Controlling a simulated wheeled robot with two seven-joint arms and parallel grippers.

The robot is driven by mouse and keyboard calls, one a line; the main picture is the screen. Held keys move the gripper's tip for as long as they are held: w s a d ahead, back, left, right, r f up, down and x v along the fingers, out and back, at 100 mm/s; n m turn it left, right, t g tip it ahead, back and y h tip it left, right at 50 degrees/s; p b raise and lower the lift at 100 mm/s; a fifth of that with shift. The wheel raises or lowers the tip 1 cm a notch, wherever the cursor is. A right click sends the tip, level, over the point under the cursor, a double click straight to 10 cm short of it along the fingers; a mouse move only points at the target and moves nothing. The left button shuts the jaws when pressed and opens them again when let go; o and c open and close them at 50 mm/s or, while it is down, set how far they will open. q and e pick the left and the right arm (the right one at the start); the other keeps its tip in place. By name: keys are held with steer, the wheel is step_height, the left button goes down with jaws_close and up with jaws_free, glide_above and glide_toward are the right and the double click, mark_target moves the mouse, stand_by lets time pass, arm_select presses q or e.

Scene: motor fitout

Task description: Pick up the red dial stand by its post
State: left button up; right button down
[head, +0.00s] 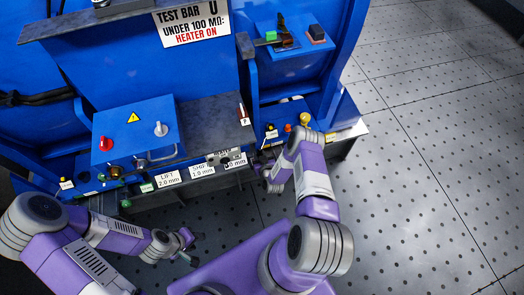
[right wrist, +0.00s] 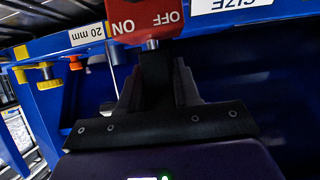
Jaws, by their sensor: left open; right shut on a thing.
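The red dial stand (right wrist: 145,20) shows at the top of the right wrist view as a red block lettered ON and OFF, cut off by the frame edge. A short metal post (right wrist: 150,45) runs from it into the black fingers of my right gripper (right wrist: 157,65), which are shut on it. I cannot tell whether the block rests on a surface. In the head view my right gripper (head: 268,172) is at the front of the blue machine, partly hidden by my wrist, and I cannot make out the stand there. My left gripper (head: 193,249) is open and empty, low in front of the machine.
The blue machine has a control box (head: 137,133) with red and white knobs. A front ledge carries white labels (head: 167,178). A yellow knob (head: 305,118) is near my right wrist; yellow knobs (right wrist: 45,71) also show in the right wrist view. The floor (head: 430,170) at right is clear.

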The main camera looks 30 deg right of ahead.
steer(key=shift+s+a+r+p, duration=0.1)
steer(key=shift+s+a+p, duration=0.15)
steer(key=shift+s, duration=0.5)
steer(key=shift+s+a+f+p, duration=0.1)
steer(key=shift+s+p, duration=0.3)
steer(key=shift+s, duration=0.4)
steer(key=shift+s+a+r+p, duration=0.1)
steer(key=shift+s+a+p, duration=0.15)
steer(key=shift+s, duration=0.5)
steer(key=shift+s+r, duration=0.1)
steer(key=s+r+p, duration=0.3)
steer(key=p, duration=0.2)
steer(key=shift+s+a+r, duration=0.35)
steer(key=shift+a+r, duration=0.05)
